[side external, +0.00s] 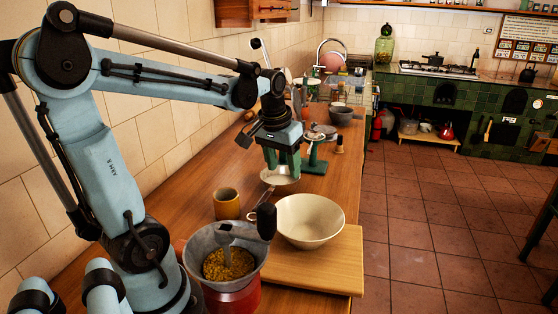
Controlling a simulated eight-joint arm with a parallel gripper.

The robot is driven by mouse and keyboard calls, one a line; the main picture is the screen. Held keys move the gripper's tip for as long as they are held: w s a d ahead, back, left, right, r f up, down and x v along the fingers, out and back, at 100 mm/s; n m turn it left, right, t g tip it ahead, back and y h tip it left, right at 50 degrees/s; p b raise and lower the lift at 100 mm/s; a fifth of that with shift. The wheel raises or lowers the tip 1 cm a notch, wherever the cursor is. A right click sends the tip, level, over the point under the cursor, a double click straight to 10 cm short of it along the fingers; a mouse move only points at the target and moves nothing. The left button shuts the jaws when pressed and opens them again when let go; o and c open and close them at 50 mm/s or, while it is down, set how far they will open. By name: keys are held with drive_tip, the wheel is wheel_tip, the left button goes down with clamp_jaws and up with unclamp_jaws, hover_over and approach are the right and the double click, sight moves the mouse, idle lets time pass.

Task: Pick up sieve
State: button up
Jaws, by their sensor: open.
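My gripper (282,168) points down over the wooden counter, its green fingers apart. Directly below the fingertips is a pale, round, shallow thing (281,181) that looks like the sieve. A thin handle seems to run from it toward the front left, behind the cream bowl. The fingers cover its upper part, and I cannot tell whether they touch it.
A cream bowl (309,222) stands on a wooden board (320,262) in front of the gripper. A yellow-brown cup (227,204) and a red grinder (232,297) with a grain-filled metal hopper are nearby. A green scale-like stand (315,158) is just right of the gripper.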

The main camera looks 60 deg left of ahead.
drive_tip(key=a+f+n+g+h, duration=0.1)
drive_tip(key=a+f+n+g, duration=0.15)
drive_tip(key=a, duration=0.65)
hover_over(267, 193)
drive_tip(key=shift+n, duration=0.25)
drive_tip(key=f, duration=0.6)
drive_tip(key=shift+s+a+f, duration=0.1)
drive_tip(key=shift+s+a, duration=0.05)
drive_tip(key=shift+s, duration=0.15)
drive_tip(key=shift+w+d+f, duration=0.15)
drive_tip(key=shift+f, duration=1.2)
drive_tip(key=shift+w+d+f, duration=0.1)
drive_tip(key=shift+f, duration=1.25)
clamp_jaws()
drive_tip(key=shift+r, duration=0.1)
